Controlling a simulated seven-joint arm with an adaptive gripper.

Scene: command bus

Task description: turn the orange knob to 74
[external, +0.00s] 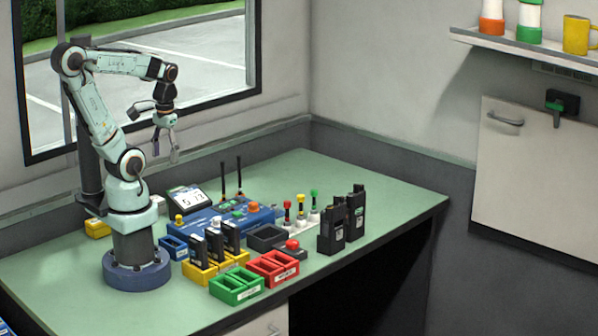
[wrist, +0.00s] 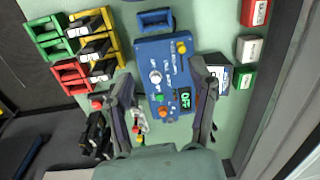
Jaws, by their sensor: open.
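A blue control box (external: 213,222) lies on the green desk. It also shows in the wrist view (wrist: 150,50), between my finger tips. A small orange knob (external: 253,207) sits at its right end; in the wrist view an orange spot (wrist: 163,111) shows near the box's lower end. The box also carries a white round knob (wrist: 155,77), a yellow knob (wrist: 181,47) and a small green-lit display (wrist: 185,98), too small to read surely. My gripper (external: 165,155) is open and empty, high above the desk, touching nothing. A tilted screen (external: 187,198) with digits stands behind the box.
Yellow (external: 201,275), green (external: 236,288) and red (external: 273,268) trays stand in front, some holding black radios. More radios (external: 343,222) and several colored-topped sticks (external: 300,207) stand to the right. Two antennas (external: 239,176) rise behind. The desk's far right is clear.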

